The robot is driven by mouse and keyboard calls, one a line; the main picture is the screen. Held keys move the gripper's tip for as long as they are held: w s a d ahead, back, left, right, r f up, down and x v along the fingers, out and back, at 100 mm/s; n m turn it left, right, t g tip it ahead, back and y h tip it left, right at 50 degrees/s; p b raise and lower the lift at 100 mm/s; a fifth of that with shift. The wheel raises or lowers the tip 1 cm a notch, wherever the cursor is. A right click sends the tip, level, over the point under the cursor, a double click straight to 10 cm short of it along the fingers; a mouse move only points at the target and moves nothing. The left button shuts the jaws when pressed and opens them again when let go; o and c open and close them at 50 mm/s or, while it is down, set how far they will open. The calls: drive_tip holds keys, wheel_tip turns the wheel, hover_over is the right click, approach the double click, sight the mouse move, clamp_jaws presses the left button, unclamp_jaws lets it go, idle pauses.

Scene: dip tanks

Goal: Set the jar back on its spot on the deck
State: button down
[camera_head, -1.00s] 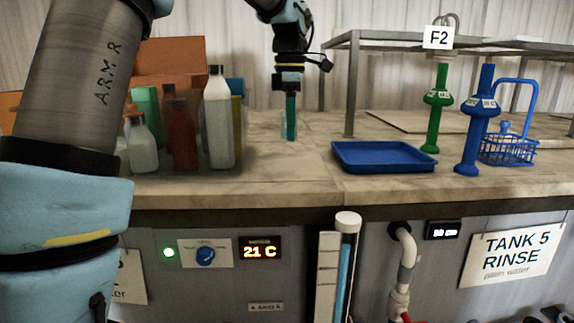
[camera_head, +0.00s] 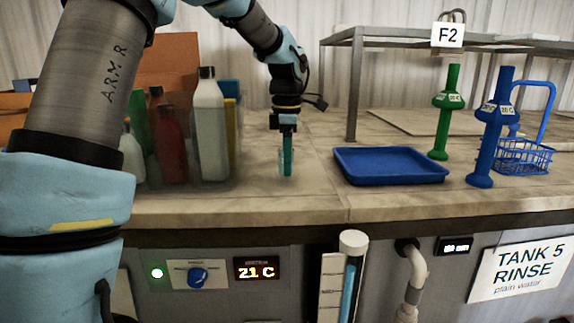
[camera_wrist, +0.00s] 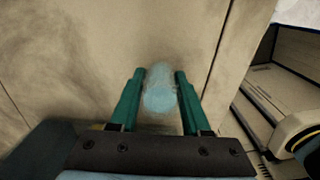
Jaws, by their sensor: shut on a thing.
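The jar (camera_wrist: 160,92) is a small clear cylinder with a pale blue look. In the wrist view it sits between the two green fingers of my gripper (camera_wrist: 157,88), which is shut on it. In the head view my gripper (camera_head: 287,165) points down over the deck (camera_head: 310,205), left of the blue tray. The jar (camera_head: 282,163) shows there only as a faint clear edge beside the fingers, which hide most of it. It is at or just above the deck surface; I cannot tell whether it touches. No marked spot for it can be made out.
A blue tray (camera_head: 390,178) lies to the right of my gripper. Several bottles, one of them white (camera_head: 210,130), stand in a clear bin to the left. Green (camera_head: 446,110) and blue (camera_head: 490,130) stands and a blue basket (camera_head: 523,157) are further right. The deck's front strip is clear.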

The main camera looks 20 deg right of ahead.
drive_tip(key=shift+f, duration=0.85)
drive_tip(key=shift+f, duration=0.15)
drive_tip(key=shift+c, duration=1.8)
unclamp_jaws()
wheel_tip(320, 180, up, 12)
drive_tip(key=b, duration=0.1)
drive_tip(key=shift+b, duration=0.4)
